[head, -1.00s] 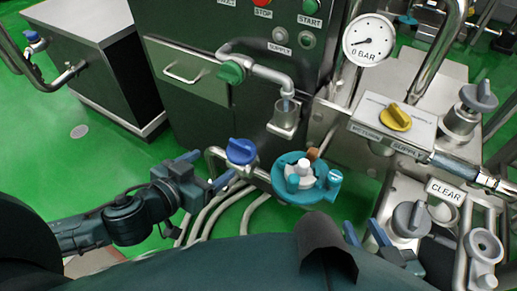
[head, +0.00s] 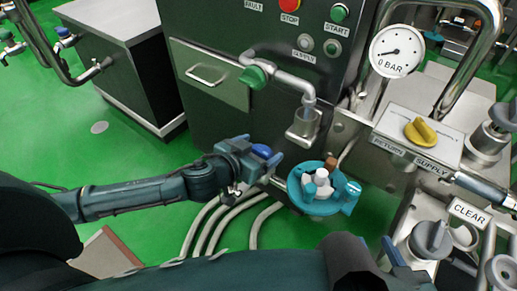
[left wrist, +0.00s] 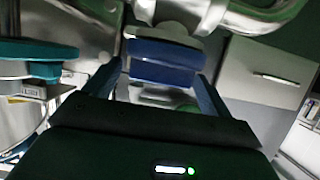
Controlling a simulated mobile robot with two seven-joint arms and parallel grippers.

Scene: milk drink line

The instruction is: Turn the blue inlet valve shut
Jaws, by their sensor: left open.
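The blue inlet valve (head: 262,151) has a blue handle on a metal pipe left of the teal round fitting. My left gripper (head: 268,158) is at this valve and hides most of it in the head view. In the left wrist view the blue handle (left wrist: 165,62) lies between the two fingers of my left gripper (left wrist: 157,78). The fingers are open, one on each side of the handle; I see gaps and cannot tell any contact. My right gripper (head: 392,252) shows only in part at the lower right, and its jaws are not clear.
The teal round fitting (head: 300,196) with white and brown parts stands close right of the valve. A green valve (head: 254,77) and pipe are above, on the dark cabinet. The yellow valve (head: 420,131) and a gauge (head: 397,51) are to the right.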

